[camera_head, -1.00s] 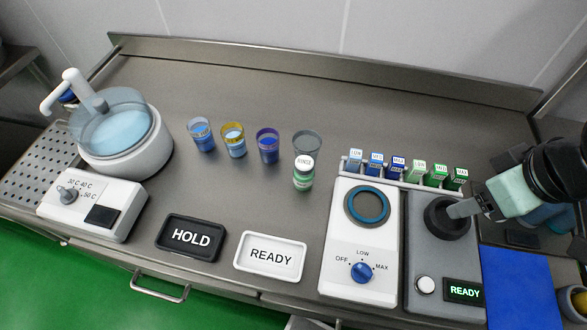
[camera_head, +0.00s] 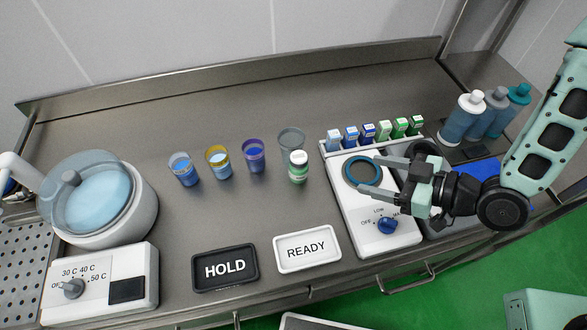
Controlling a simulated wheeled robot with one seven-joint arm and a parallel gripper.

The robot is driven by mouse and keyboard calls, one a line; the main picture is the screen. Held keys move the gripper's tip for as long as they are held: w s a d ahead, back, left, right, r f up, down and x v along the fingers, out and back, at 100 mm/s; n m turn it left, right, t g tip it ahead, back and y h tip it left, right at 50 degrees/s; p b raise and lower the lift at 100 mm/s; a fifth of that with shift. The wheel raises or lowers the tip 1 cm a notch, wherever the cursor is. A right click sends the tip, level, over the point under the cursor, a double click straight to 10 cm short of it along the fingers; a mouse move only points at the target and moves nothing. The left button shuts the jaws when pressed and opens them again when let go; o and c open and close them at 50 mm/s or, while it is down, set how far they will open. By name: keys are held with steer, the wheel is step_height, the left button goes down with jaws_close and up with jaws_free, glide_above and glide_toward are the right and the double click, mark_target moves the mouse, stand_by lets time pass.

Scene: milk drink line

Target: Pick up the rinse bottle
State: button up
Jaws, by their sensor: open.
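The rinse bottle (camera_head: 298,172) is a small bottle with a white cap and a green lower part. It stands upright on the steel counter, in front of a clear grey cup (camera_head: 291,141). My gripper (camera_head: 377,181) is open and empty. Its two fingers point left, over the white heater with the blue-rimmed ring (camera_head: 348,172). The gripper is to the right of the bottle and apart from it.
Cups with blue contents (camera_head: 184,171), (camera_head: 218,163) and (camera_head: 254,157) stand left of the bottle. A rack of small labelled cartons (camera_head: 327,146) is behind the heater. HOLD (camera_head: 225,284) and READY (camera_head: 307,263) trays lie in front. Large bottles (camera_head: 462,122) stand at the right.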

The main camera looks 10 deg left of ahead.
steer(key=b+x, duration=0.2)
steer(key=b, duration=0.2)
steer(key=b+x, duration=0.3)
steer(key=b, duration=0.1)
steer(key=shift+f, duration=0.4)
glide_toward(306, 160)
steer(key=a+f, duration=0.1)
steer(key=a, duration=0.2)
steer(key=shift+w+d+p+x, duration=0.15)
steer(key=shift+p+x, duration=0.2)
steer(key=shift+x, duration=0.7)
steer(key=shift+w+p+x, duration=0.2)
steer(key=shift+p+x, duration=0.15)
steer(key=shift+x, duration=0.7)
steer(key=shift+w+d+p+x, duration=0.15)
steer(key=shift+p+x, duration=0.2)
steer(key=shift+x, duration=0.75)
steer(key=shift+f, duration=0.1)
jaws_close()
